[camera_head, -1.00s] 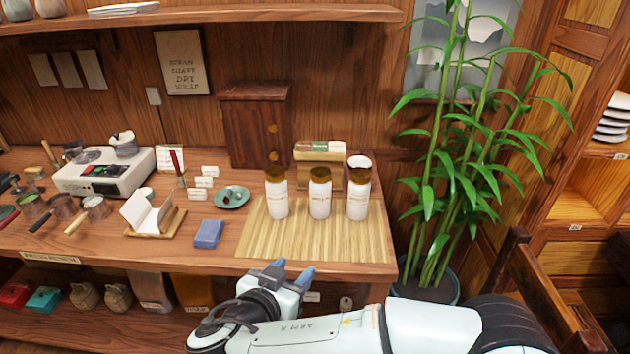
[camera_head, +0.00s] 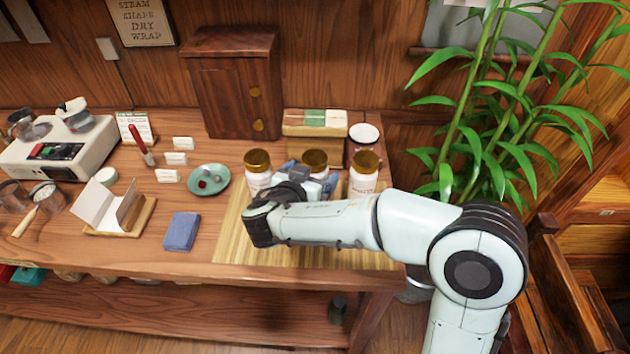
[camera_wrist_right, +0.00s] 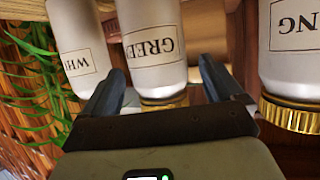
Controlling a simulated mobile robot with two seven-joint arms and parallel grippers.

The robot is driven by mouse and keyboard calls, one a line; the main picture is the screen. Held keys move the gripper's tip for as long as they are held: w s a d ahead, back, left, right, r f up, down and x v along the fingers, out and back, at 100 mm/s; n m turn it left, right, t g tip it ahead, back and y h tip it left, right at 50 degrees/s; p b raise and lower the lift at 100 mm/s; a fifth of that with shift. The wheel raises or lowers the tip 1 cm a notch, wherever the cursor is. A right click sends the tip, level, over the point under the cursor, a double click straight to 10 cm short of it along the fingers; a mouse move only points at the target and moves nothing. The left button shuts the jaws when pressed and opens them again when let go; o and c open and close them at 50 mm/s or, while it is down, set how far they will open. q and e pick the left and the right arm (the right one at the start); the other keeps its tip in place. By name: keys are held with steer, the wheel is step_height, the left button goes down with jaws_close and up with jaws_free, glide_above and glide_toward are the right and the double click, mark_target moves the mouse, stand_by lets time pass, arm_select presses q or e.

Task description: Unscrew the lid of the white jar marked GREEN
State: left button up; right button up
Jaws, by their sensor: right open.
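The white jar marked GREEN (camera_wrist_right: 155,55) shows upside down in the right wrist view, its label facing the camera. Its gold-brown lid (camera_wrist_right: 164,102) is on it. In the head view it is the middle of three jars, its lid (camera_head: 315,159) showing above my arm and its body mostly hidden. My right gripper (camera_head: 310,180) is open in front of it. In the wrist view the fingers of this gripper (camera_wrist_right: 160,70) are on either side of the jar near its lid end; I cannot tell whether they touch it. My left gripper is not in view.
A similar jar (camera_head: 258,176) stands close on the left, its label ending in NG, and another (camera_head: 363,182), labelled WH…, on the right. They stand on a bamboo mat (camera_head: 232,235). A box (camera_head: 315,130) and a lidded container (camera_head: 363,140) are behind. A plant (camera_head: 480,140) stands right.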

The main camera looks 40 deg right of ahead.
steer(key=shift+x, duration=0.9)
steer(key=c, duration=1.3)
steer(key=shift+r, duration=0.15)
step_height(320, 180, up, 20)
steer(key=shift+f+p, duration=0.1)
steer(key=shift+p, duration=1.15)
steer(key=o, duration=0.7)
steer(key=shift+d, duration=0.1)
steer(key=c, duration=0.9)
